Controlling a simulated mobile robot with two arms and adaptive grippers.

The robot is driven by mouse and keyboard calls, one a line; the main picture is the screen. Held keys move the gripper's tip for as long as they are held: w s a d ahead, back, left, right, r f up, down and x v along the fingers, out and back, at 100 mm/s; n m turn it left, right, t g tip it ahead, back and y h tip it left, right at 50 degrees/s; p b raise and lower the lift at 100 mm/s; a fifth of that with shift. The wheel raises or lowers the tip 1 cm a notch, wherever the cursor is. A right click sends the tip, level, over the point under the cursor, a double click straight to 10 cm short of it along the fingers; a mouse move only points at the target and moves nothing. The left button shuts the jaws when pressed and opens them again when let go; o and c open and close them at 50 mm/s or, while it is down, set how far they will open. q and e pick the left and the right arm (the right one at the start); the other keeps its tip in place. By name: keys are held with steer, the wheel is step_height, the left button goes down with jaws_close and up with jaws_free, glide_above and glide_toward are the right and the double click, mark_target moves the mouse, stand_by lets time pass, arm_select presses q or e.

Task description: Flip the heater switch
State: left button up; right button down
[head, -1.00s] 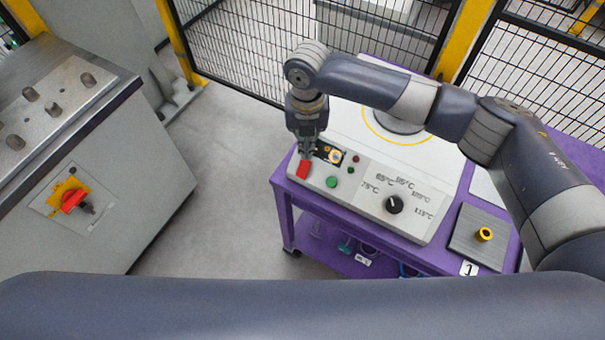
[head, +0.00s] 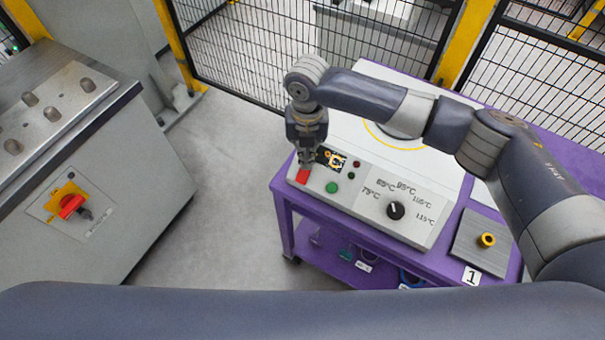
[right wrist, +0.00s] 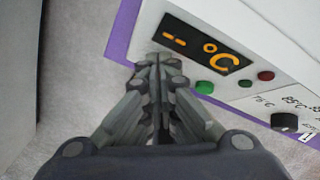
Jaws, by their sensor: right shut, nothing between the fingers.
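The heater (head: 350,125) is a white box on a purple cart. Its sloped front panel carries a red switch (head: 303,175) at the left end, a display, a green button (head: 332,187) and a black temperature knob (head: 396,210). My right gripper (head: 306,161) points down at the red switch, shut and empty, with its tips at the switch's upper edge; I cannot tell whether they touch. In the right wrist view the shut fingers (right wrist: 158,62) hide the red switch, and the display (right wrist: 200,45) shows amber dashes and °C. My left gripper is not in view.
A grey cabinet (head: 130,190) with a red rotary switch (head: 71,205) on a yellow plate stands at the left. A metal plate with a yellow ring (head: 487,240) lies right of the heater panel. Black mesh fence (head: 250,50) runs behind. The floor between cabinet and cart is clear.

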steer(key=shift+f+b, duration=0.6)
steer(key=shift+f, duration=0.55)
stand_by(1.0)
steer(key=shift+s+r, duration=0.1)
step_height(320, 180, up, 7)
steer(key=p, duration=0.6)
steer(key=shift+p, duration=0.35)
steer(key=shift+a, duration=0.1)
